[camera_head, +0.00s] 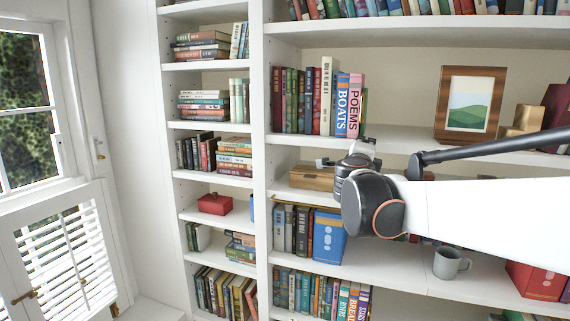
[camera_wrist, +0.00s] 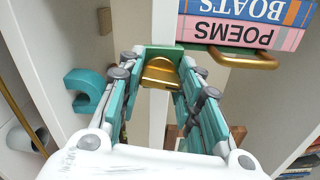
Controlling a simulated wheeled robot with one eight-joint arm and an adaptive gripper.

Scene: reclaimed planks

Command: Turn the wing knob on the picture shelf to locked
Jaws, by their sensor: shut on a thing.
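In the wrist view a brass wing knob (camera_wrist: 160,73) sits between the fingertips of my gripper (camera_wrist: 161,62). The teal-padded fingers are shut on it from both sides. A green edge shows behind the knob; the lock markings are not visible, so I cannot tell its setting. In the head view my arm's end covers the knob and the fingers. The picture shelf (camera_head: 405,138) carries a wood-framed picture (camera_head: 470,103) of green hills.
Upright books, including a pink POEMS book (camera_head: 355,105), stand left of the picture; it also shows inverted in the wrist view (camera_wrist: 230,33). A gold bar handle (camera_wrist: 245,62) lies close right of my fingers. A wooden box (camera_head: 312,178) and grey mug (camera_head: 447,263) stand lower.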

